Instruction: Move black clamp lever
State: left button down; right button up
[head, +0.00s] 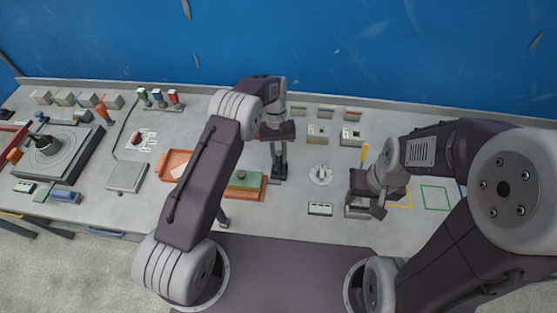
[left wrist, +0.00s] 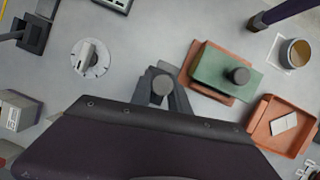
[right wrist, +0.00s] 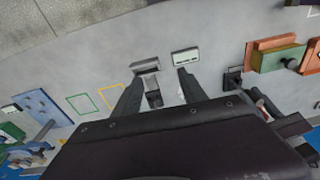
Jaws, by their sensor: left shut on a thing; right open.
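My left gripper (head: 279,144) points down at the middle of the table. It is shut on the upright black clamp lever (head: 279,153), whose dark base (head: 279,173) stands on the table below. In the left wrist view, the lever's round grey top (left wrist: 162,84) shows between the fingertips (left wrist: 163,98); the base is mostly hidden there. In the right wrist view the dark base (right wrist: 234,79) shows beside the left fingers. My right gripper (head: 367,197) is open over a small dark fixture (right wrist: 153,98), which lies between its fingers; whether they touch is unclear.
A green block (head: 245,180) on an orange plate stands close left of the lever. A white dial (head: 320,174) and a small white-faced device (head: 320,209) are to its right. An orange tray (head: 176,163) lies further left. Yellow and green outlined squares (head: 436,198) are at right.

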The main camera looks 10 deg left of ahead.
dwell(0.3)
jog(key=c, duration=0.4)
jog(key=shift+w+d+r+n+t+h, duration=0.15)
jog(key=shift+w+d+n+t+h, duration=0.1)
jog(key=shift+w+d+n, duration=0.3)
jog(key=shift+w+d+r+n+t+h, duration=0.15)
jog(key=shift+w+d+n+t, duration=0.15)
jog(key=shift+w+n, duration=0.35)
grip_shut()
jog(key=n+t+y, duration=0.1)
jog(key=n+t, duration=0.2)
jog(key=n, duration=1.6)
send_near(279, 160)
jog(key=s+d+r, duration=0.2)
jog(key=s, duration=0.4)
jog(key=w+a+f, duration=0.1)
jog(key=w+f, duration=0.7)
jog(key=shift+a+f, duration=0.35)
jog(key=shift+f, duration=0.05)
